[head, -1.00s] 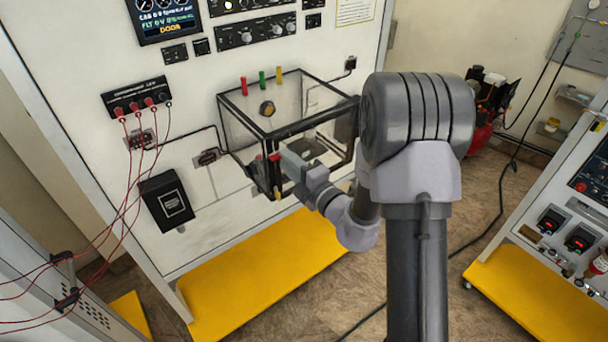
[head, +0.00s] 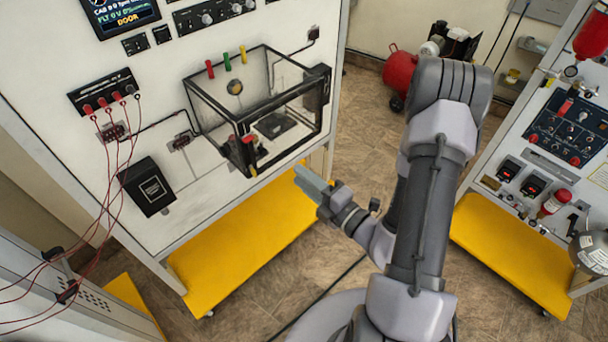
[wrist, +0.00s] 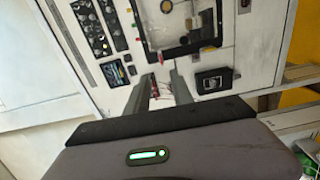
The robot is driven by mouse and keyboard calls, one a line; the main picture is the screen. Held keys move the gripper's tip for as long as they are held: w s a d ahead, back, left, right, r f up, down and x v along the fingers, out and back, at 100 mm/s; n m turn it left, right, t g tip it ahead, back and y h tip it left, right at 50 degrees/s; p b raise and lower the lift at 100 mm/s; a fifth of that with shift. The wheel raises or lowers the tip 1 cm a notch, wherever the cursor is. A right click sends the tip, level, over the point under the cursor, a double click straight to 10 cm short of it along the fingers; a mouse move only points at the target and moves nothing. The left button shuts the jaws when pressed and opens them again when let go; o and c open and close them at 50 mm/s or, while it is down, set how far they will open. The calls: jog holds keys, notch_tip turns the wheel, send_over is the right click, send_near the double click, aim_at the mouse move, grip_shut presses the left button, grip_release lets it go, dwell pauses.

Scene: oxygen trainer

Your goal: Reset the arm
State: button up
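My arm (head: 415,215) stands at the right of centre in the head view, bent, with its forearm reaching left. My gripper (head: 305,180) is in front of the white trainer panel, below and right of the clear box, in free air. In the wrist view my gripper (wrist: 160,85) shows two grey fingers with a gap between them, and nothing is held. The clear black-framed box (head: 262,105) is fixed to the panel; its right side appears open. It also shows upside down in the wrist view (wrist: 180,25).
The white panel (head: 215,205) has a yellow base (head: 235,255) below. A black box (head: 147,187) and red leads (head: 122,160) are at left. A second trainer with a yellow base (head: 515,255) stands at right, a red compressor (head: 400,70) behind. Floor between is open.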

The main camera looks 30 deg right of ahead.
jog(key=shift+a, duration=0.1)
jog(key=s+a+f+n+g+y+b, duration=0.35)
jog(key=s+a+n+g+b, duration=0.25)
jog(key=a+n+g+b, duration=0.5)
jog(key=s+a+f+n+g+y+b, duration=0.2)
jog(key=s+a+n+g+y+b, duration=0.3)
jog(key=a+n, duration=0.75)
jog(key=s+d+f+n+h+b, duration=0.7)
jog(key=f+n+b, duration=0.25)
jog(key=n, duration=0.55)
jog(key=d+n+t+h+b, duration=0.1)
jog(key=n, duration=0.1)
jog(key=w+d+r+n+t+h+b, duration=0.1)
jog(key=d+n+t+h+b, duration=0.1)
jog(key=n, duration=0.1)
jog(key=d+n+t+h+b, duration=0.1)
jog(key=d+n+h+b, duration=0.1)
jog(key=shift+w+d+r+n+t, duration=0.15)
jog(key=shift+w+d+n+t, duration=0.05)
jog(key=shift+n+t, duration=0.15)
